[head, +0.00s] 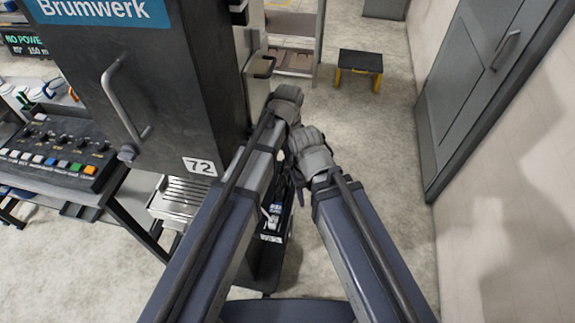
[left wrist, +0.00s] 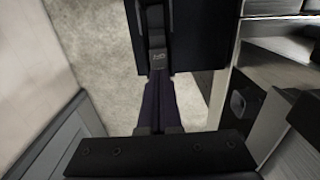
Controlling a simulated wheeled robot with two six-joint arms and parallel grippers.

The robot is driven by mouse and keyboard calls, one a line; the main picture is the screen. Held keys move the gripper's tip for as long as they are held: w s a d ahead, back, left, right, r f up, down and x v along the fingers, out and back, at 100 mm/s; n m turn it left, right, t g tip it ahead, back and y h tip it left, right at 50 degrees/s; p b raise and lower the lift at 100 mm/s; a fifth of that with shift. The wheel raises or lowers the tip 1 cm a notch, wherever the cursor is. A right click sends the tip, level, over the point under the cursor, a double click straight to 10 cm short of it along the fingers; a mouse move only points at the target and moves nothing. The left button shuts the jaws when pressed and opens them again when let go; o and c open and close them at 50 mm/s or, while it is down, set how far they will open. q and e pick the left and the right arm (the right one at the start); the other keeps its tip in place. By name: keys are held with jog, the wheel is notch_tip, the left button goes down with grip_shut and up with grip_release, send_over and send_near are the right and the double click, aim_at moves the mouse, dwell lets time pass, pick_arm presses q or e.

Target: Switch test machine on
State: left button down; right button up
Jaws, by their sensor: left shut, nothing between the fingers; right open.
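A dark grey machine cabinet (head: 165,95) marked "Brumwerk" and "72" stands at the left in the head view, its door handle (head: 122,105) facing me. I cannot tell whether it is the test machine. A display (head: 27,44) behind it reads "NO POWER". My left gripper (head: 287,98) is shut and empty, just right of the cabinet's far side. My right gripper (head: 308,145) is open and empty, lower and slightly right. Both sets of fingertips are hard to make out.
A control box (head: 55,150) with coloured buttons lies on a bench at the left. A metal grate tray (head: 185,195) is below the cabinet. A black and yellow stool (head: 360,62) stands beyond. A grey door (head: 480,90) is at the right. The floor between is clear.

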pick_arm(q)
jog(key=shift+f+b, duration=0.3)
jog(key=shift+f, duration=0.05)
notch_tip(320, 180, up, 7)
jog(key=p, duration=0.7)
dwell(0.4)
